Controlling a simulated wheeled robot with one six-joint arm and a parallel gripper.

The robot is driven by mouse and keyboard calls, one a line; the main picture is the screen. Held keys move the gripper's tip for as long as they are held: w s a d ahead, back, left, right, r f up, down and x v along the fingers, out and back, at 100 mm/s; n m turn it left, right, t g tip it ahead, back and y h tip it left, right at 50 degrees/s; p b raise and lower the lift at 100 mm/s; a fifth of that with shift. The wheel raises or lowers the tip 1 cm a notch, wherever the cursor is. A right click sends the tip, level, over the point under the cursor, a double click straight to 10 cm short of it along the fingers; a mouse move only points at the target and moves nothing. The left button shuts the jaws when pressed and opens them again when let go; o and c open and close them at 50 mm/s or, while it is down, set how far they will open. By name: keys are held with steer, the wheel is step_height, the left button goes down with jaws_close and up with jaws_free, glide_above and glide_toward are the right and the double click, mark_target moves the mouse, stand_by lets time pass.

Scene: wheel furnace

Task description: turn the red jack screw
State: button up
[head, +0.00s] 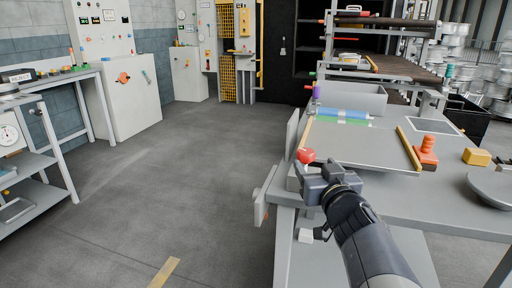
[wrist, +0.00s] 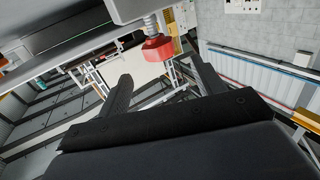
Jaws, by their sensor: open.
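The red jack screw knob (head: 306,155) sits at the left front corner of the grey workbench in the head view. In the wrist view the red knob (wrist: 157,49) hangs on a pale threaded stem (wrist: 150,24), beyond and between the fingertips. My gripper (head: 318,172) is at the bench corner, close to the knob in the head view. In the wrist view my gripper (wrist: 160,80) has its two dark fingers spread wide, with nothing held between them. The fingers seem apart from the knob; the exact gap is hard to judge.
The grey workbench (head: 400,185) carries an orange stacked piece (head: 427,152), a yellow block (head: 477,157), wooden strips and a blue roller (head: 343,114). The floor (head: 190,170) left of the bench is clear.

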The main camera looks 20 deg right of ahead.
mark_target(303, 148)
steer(key=w+b, duration=0.1)
steer(key=w, duration=0.1)
steer(key=w+b, duration=0.1)
steer(key=w, duration=0.2)
steer(key=w+d+b, duration=0.1)
steer(key=w, duration=0.2)
steer(key=shift+w+d+f, duration=0.1)
steer(key=shift+w+f, duration=0.05)
steer(key=shift+w, duration=0.05)
steer(key=shift+w+d, duration=0.1)
steer(key=shift+w, duration=0.45)
steer(key=shift+c, duration=0.4)
steer(key=c, duration=0.9)
